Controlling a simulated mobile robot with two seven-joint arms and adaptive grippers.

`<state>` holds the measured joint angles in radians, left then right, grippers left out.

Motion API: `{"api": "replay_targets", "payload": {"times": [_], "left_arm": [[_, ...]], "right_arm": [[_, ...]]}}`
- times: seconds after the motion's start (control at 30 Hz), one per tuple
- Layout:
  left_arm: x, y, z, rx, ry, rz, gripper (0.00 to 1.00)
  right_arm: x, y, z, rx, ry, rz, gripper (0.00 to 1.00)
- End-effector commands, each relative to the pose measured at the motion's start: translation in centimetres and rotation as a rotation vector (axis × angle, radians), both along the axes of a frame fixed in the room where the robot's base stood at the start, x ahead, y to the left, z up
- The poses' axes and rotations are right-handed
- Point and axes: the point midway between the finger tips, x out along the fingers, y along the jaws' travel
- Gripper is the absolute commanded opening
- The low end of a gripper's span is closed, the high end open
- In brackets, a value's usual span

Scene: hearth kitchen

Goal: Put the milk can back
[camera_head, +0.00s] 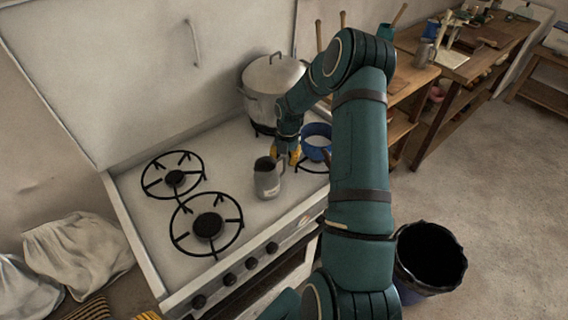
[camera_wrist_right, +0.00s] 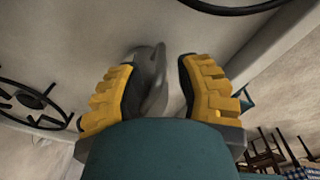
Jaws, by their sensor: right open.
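The milk can (camera_head: 267,178) is a small grey metal jug. It stands upright on the white stove top, right of the front burner. My right gripper (camera_head: 288,154), with yellow fingers, is just behind and to the right of it, low over the stove. In the right wrist view the can (camera_wrist_right: 150,82) shows between the two open fingers of the right gripper (camera_wrist_right: 158,78), nearer the left finger. I cannot tell whether a finger touches it. My left gripper is not in view.
A large lidded pot (camera_head: 272,82) stands on the back burner behind my right gripper. A blue round pan (camera_head: 317,141) is close to its right. Two bare burners (camera_head: 208,224) lie left of the can. A dark bin (camera_head: 430,256) stands on the floor, with wooden workbenches (camera_head: 465,62) beyond.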

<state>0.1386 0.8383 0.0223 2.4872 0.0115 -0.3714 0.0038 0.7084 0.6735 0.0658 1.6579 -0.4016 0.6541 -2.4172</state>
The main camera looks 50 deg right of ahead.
Motion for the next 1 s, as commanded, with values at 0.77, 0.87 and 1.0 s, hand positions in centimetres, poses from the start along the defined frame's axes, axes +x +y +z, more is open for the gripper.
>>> {"api": "replay_targets", "payload": {"times": [0.77,0.87,1.0], "left_arm": [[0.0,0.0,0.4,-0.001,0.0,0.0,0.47],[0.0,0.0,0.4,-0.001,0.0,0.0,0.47],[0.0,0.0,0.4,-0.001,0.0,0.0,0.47]], "right_arm": [[-0.3,-0.7,8.7,0.0,0.0,-0.001,0.34],[-0.3,-0.7,8.7,0.0,0.0,-0.001,0.34],[-0.3,-0.7,8.7,0.0,0.0,-0.001,0.34]]}}
